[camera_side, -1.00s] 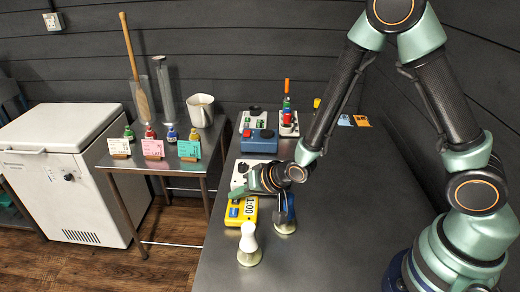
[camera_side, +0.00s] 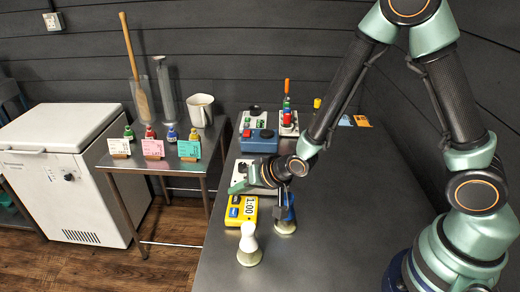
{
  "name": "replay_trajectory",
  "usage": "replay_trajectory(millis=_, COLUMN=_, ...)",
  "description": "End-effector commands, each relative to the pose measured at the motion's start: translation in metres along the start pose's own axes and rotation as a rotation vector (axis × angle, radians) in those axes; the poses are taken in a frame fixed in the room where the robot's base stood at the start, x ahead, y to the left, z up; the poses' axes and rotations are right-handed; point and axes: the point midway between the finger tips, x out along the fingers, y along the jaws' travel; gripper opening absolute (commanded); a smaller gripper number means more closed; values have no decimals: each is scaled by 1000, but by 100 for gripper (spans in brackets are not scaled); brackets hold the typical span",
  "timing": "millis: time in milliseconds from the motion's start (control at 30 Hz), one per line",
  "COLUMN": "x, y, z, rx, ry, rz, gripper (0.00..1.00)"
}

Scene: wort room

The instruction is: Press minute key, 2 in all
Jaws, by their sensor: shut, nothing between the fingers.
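A yellow timer (camera_side: 241,221) lies on the grey bench near its left edge. Its display (camera_side: 250,206) reads 1:00, and blue keys (camera_side: 233,212) show at its left side. I cannot read the key labels, so I cannot tell which is the minute key.
A white-topped stamp-like piece (camera_side: 248,238) and a blue-topped one (camera_side: 286,212) stand close to the timer. A white box (camera_side: 240,174) and a blue box (camera_side: 259,141) lie behind. The bench's right side (camera_side: 350,220) is clear.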

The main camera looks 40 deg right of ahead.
Motion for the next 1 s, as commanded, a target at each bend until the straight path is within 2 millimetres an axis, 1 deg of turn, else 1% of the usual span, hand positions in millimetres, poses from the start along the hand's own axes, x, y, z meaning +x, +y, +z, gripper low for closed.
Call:
replay_trajectory(millis=200, x=-3, y=-2, z=-3, rx=0, ry=2, rz=-2, gripper=0)
replay_trajectory(millis=700, x=-32, y=-23, z=-25, rx=0, ry=2, rz=-2, gripper=0)
replay_trajectory(millis=1000, x=-35, y=-24, z=-27, rx=0, ry=1, rz=-1, gripper=0)
